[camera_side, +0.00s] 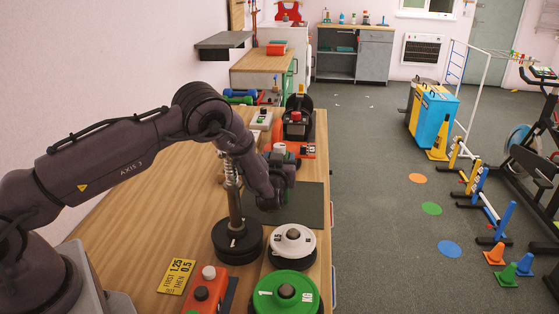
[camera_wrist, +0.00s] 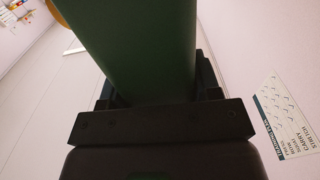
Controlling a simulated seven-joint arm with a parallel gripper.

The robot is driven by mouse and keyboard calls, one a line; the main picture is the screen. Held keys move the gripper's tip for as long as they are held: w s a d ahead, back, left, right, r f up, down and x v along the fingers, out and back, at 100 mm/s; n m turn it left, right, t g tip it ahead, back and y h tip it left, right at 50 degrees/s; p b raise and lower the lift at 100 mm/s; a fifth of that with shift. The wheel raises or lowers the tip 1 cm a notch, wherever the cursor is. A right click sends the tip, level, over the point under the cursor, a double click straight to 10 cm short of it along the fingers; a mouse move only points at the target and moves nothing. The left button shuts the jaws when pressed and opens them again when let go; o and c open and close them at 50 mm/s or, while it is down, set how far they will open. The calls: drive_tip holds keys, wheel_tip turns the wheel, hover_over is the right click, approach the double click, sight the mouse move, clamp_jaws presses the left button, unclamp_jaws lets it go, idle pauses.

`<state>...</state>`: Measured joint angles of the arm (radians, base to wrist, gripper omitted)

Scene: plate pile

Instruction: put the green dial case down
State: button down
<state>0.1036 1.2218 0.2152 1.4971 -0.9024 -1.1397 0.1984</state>
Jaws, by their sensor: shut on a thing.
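My gripper (camera_wrist: 157,85) is shut on the green dial case (camera_wrist: 135,40), which fills the upper middle of the wrist view as a plain dark green block between the fingers. Its dial face does not show there. In the side view my gripper (camera_side: 283,165) is over the far right part of the wooden bench, near the dark mat. I cannot make out the green case in that view, nor tell whether it touches anything.
A spring post on black discs (camera_side: 237,243), a grey-white disc (camera_side: 292,240) and a green disc (camera_side: 285,295) stand near the front. A yellow sign (camera_side: 176,276) and an orange box (camera_side: 207,290) lie nearby. The dark mat (camera_side: 312,205) has bare room. Bare wood (camera_side: 150,215) lies left.

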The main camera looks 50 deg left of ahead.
drive_tip(key=shift+c, duration=1.6)
unclamp_jaws()
drive_tip(key=shift+f, duration=0.15)
